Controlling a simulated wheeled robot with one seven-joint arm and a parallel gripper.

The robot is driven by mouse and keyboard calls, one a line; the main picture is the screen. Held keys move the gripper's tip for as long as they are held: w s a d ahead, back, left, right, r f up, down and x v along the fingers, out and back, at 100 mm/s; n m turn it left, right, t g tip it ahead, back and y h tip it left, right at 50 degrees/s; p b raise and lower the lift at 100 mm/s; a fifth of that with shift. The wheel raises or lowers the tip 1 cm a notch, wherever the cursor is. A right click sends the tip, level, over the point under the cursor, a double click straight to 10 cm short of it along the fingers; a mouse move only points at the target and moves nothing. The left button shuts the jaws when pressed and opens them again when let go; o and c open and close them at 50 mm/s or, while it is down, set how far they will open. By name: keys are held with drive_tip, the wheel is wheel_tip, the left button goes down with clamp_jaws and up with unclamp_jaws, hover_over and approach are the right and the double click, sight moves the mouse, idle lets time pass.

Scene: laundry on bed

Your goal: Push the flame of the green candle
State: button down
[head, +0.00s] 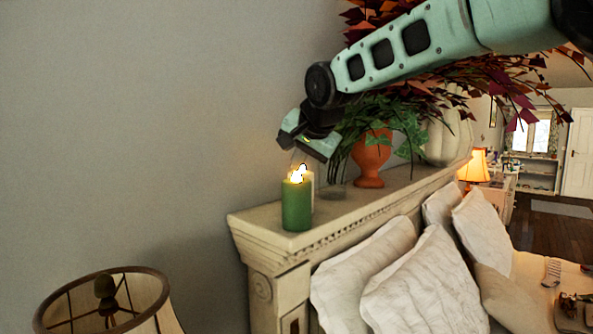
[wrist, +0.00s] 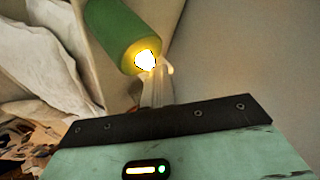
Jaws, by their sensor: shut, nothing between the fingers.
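The green candle (head: 297,207) stands upright near the left end of the headboard's top ledge. Its flame (head: 297,175) is lit and bright. In the wrist view the green candle (wrist: 118,28) comes in from the top, with the glowing flame (wrist: 145,60) at its tip. My gripper (head: 303,163) is just above the candle top, pointing down. In the wrist view my gripper (wrist: 156,76) has its pale fingers shut and empty, with their tips right by the flame. Glare hides whether they touch it.
The headboard ledge (head: 340,212) also holds a terracotta pot (head: 371,160) with trailing leaves and a pale ribbed vase (head: 447,140), behind my gripper. White pillows (head: 420,285) lie below. A lampshade (head: 105,305) stands at lower left. The wall side is clear.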

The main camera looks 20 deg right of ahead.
sight(299, 181)
drive_tip(key=shift+f, duration=0.15)
idle(0.4)
drive_tip(key=shift+f+b, duration=0.45)
drive_tip(key=shift+b, duration=0.1)
drive_tip(key=shift+d+r, duration=0.1)
drive_tip(key=shift+r, duration=0.35)
wheel_tip(299, 181, up, 6)
drive_tip(key=p, duration=0.4)
drive_tip(key=shift+p, duration=0.35)
